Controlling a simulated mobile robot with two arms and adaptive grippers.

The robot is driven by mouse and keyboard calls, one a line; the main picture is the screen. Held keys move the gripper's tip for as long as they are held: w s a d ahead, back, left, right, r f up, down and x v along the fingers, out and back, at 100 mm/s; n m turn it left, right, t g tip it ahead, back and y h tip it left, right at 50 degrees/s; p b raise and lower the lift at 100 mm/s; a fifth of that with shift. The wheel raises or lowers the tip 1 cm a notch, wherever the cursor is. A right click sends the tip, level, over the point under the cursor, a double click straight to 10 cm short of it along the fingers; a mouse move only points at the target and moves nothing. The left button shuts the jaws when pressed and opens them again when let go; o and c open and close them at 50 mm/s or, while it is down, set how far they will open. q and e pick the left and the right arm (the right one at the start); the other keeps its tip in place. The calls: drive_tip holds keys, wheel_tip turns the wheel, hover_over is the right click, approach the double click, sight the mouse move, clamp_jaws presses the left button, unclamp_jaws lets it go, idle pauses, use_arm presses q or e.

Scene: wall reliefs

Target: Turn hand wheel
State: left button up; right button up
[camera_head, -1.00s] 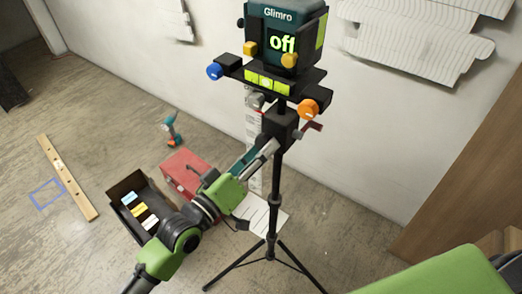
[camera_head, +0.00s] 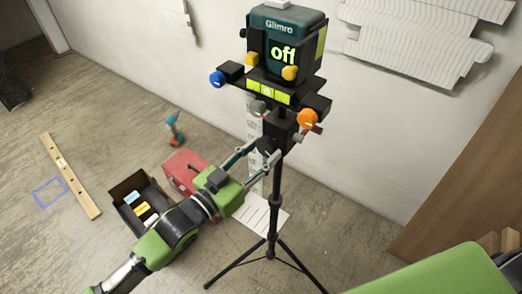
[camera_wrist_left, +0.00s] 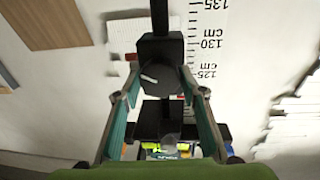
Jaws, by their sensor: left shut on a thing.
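A dark round hand wheel (camera_wrist_left: 161,80) with a white mark sits on a black block of the tripod stand, in the middle of the left wrist view. My left gripper (camera_wrist_left: 160,72) has one finger on each side of the wheel and is shut on it. In the head view, my left gripper (camera_head: 270,149) reaches from the lower left to the black block (camera_head: 281,131) below the device. The wheel itself is mostly hidden there by the fingers. My right gripper is not in view.
The stand (camera_head: 273,205) carries a device (camera_head: 287,38) reading "off", with blue (camera_head: 217,79), yellow and orange (camera_head: 307,118) knobs close above the gripper. A red box (camera_head: 183,165), an open dark box (camera_head: 127,187), a drill (camera_head: 174,128) and a spirit level (camera_head: 69,175) are on the floor.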

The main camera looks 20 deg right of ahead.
use_arm(q)
drive_tip(key=shift+f, duration=0.15)
idle(0.4)
drive_tip(key=o, duration=1.1)
drive_tip(key=v, duration=1.2)
